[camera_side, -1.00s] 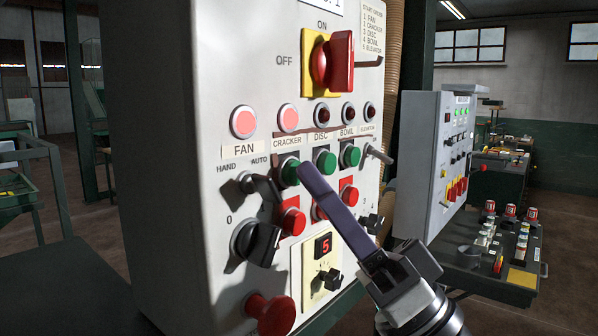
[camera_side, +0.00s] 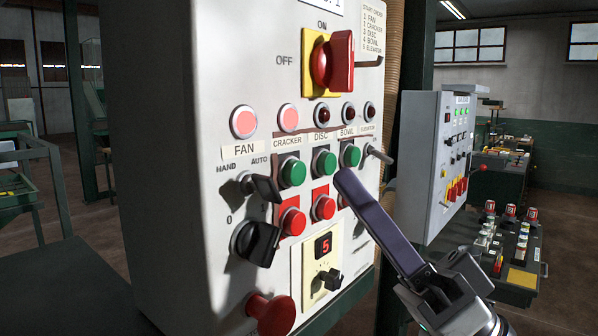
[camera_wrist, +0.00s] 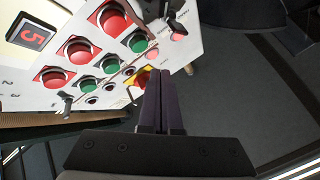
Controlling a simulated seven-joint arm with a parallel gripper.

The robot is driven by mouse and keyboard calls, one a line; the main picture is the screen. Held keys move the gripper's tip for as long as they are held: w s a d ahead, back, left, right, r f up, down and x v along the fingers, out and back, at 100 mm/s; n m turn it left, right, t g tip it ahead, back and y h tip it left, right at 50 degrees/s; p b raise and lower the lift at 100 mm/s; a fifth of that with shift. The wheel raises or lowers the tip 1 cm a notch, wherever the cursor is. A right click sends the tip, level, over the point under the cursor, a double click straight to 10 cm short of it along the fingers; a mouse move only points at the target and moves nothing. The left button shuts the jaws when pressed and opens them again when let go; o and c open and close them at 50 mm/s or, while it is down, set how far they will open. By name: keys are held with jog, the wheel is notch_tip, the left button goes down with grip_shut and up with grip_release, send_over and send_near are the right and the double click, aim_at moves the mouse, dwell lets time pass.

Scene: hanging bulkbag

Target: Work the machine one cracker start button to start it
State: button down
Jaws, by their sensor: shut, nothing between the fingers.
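The cracker start button (camera_side: 293,172) is a round green button under the CRACKER label. It also shows as the upper green button in the wrist view (camera_wrist: 137,41). The cracker lamp (camera_side: 289,118) above it glows pink, like the fan lamp (camera_side: 244,122). My gripper (camera_side: 342,180) is shut and empty, its purple-grey fingers pointing at the panel. The tips stand apart from the cracker button, to its right, and partly cover the bowl column's red button. The wrist view shows the fingers together (camera_wrist: 159,76).
The disc (camera_side: 325,164) and bowl (camera_side: 351,156) green buttons sit to the right; their lamps are dark. A black selector (camera_side: 264,188) and a red mushroom button (camera_side: 270,314) project from the panel. A red-and-yellow main switch (camera_side: 329,62) is above. A second panel (camera_side: 420,160) stands behind.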

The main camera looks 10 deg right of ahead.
jog(key=shift+s+d, duration=0.95)
jog(key=shift+s, duration=0.05)
jog(key=shift+w, duration=0.1)
